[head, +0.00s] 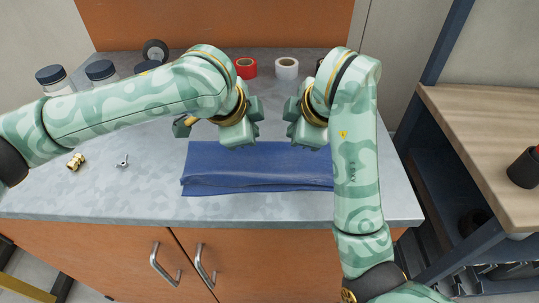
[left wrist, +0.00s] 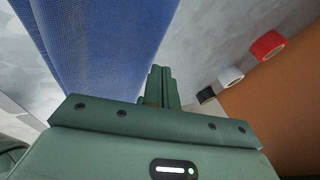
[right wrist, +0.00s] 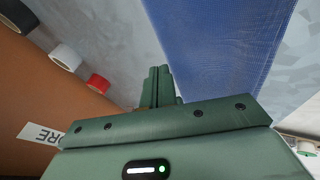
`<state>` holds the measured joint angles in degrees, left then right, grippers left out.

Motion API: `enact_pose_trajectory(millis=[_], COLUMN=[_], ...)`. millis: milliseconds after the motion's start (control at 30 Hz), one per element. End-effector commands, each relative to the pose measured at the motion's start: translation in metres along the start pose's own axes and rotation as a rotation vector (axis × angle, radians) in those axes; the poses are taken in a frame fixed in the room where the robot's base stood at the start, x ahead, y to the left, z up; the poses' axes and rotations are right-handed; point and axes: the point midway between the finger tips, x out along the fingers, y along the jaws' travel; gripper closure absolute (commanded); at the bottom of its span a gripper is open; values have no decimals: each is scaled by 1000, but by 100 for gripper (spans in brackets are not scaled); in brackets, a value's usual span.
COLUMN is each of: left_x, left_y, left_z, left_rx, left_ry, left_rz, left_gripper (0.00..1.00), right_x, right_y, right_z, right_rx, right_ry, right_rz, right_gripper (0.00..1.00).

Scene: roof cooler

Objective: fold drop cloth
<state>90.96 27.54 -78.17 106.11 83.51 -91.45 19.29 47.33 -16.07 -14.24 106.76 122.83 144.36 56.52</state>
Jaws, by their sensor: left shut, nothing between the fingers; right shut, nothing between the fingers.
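The blue drop cloth (head: 250,170) lies on the grey counter as a wide, folded strip, with layered edges showing along its front. Its right end is hidden behind my right arm. In the left wrist view the cloth (left wrist: 90,45) fills the upper left, and in the right wrist view it (right wrist: 220,45) fills the upper right. My left gripper (head: 256,118) is shut and empty above the cloth's back edge. My right gripper (head: 291,118) is shut and empty close beside it, also over the back edge. In both wrist views the closed fingers (left wrist: 158,88) (right wrist: 160,88) hold nothing.
Red tape (head: 246,68) and white tape (head: 287,68) stand behind the grippers. Jars (head: 52,78) stand at the back left. A brass fitting (head: 76,161) and a small metal part (head: 122,161) lie at left. The counter (head: 140,195) is clear in front.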

Motion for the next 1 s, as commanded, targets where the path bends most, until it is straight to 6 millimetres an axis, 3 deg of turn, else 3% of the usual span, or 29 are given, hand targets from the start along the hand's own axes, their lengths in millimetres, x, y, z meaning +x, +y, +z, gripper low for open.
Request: enact_pose_trajectory(millis=[333, 500, 700, 800, 1000], left_x=[2, 44, 7, 0, -15], left_y=[1, 18, -2, -5, -12], left_z=[0, 14, 1, 44, 96], left_rx=[-1, -10, -6, -15, -12], left_ry=[-1, -6, -4, -10, -7], left_rz=[0, 34, 18, 23, 23], left_gripper=[100, 100, 100, 100, 100], right_x=[2, 44, 7, 0, -15], right_y=[-1, -17, 2, 5, 13], right_z=[0, 14, 1, 42, 96], right_rx=[1, 10, 7, 13, 7], right_ry=[-1, -6, -5, -12, -10], right_rz=[1, -33, -17, -20, -21], right_gripper=[100, 100, 100, 100, 100])
